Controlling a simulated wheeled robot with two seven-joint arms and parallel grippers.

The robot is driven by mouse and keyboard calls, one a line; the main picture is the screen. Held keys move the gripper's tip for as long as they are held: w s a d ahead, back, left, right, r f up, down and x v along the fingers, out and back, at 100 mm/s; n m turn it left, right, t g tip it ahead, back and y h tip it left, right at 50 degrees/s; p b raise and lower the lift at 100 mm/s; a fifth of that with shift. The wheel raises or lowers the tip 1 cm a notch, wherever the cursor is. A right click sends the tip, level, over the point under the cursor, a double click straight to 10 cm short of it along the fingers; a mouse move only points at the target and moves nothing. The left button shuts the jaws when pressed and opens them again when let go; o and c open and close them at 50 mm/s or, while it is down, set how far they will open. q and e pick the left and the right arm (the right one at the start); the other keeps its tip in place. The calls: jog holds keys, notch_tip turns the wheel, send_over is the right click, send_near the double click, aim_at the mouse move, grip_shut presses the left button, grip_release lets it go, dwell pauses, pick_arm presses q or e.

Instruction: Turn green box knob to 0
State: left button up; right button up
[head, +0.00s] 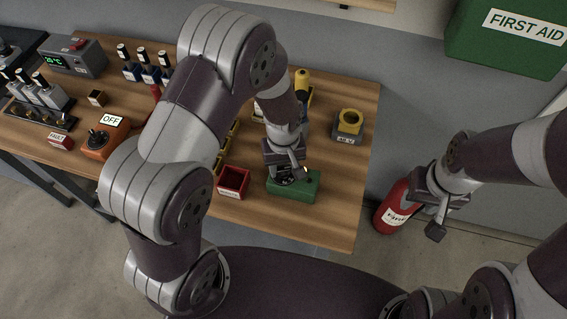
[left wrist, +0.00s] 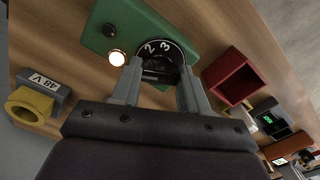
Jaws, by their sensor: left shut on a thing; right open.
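The green box (head: 307,189) stands near the front right of the wooden table; it also fills the top of the left wrist view (left wrist: 108,35). Its round black dial (left wrist: 166,38) shows a white 2 and 3; other marks are hidden by the fingers and the knob. A lit lamp (left wrist: 116,57) sits beside the dial. My left gripper (head: 286,175) points down at the box, its fingers (left wrist: 160,80) shut on the knob on the dial. The knob's pointer cannot be made out. My right gripper (head: 436,205) is open and empty, off the table at the right.
A red open bin (head: 233,182) stands just left of the green box. A yellow-and-grey 48 V part (head: 349,125) is behind it. An orange box marked OFF (head: 101,140) is further left. A fire extinguisher (head: 391,208) stands near my right gripper. A first aid box (head: 500,38) hangs above.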

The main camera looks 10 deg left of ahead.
aim_at(284, 168)
pick_arm(q)
jog(key=n, duration=0.4)
jog(key=shift+p, duration=0.3)
jog(key=shift+n, duration=2.1)
jog(key=o, duration=1.1)
jog(key=shift+c, duration=0.2)
notch_tip(284, 168, up, 13)
jog(key=b, duration=0.1)
jog(key=shift+f, duration=0.15)
